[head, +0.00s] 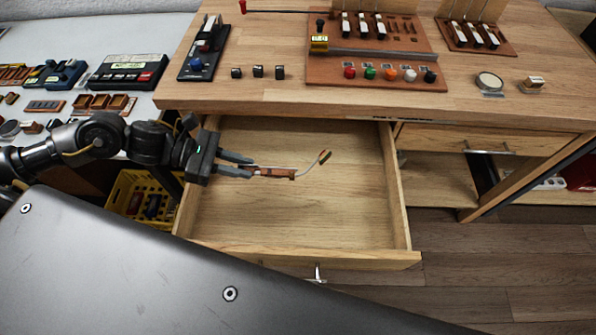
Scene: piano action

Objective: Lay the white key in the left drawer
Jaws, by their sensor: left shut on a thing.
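The left drawer (310,222) is pulled out below the worktop, and its wooden floor is bare. My left gripper (250,168) is over the left part of the drawer, shut on a reddish-brown wooden part (278,173). A thin pale curved wire runs from this part to a small dark head at its right end. The held part does not look like a white key. It appears to be above the drawer floor; its exact height is hard to judge. Pale, key-like pieces (363,27) stand in a wooden rack on the worktop. My right gripper is out of view.
The right drawer (490,139) is shut. The worktop (220,100) overhangs the open drawer's back. A yellow crate (125,205) stands left of the drawer. A white table (60,45) with several parts and devices is at the left.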

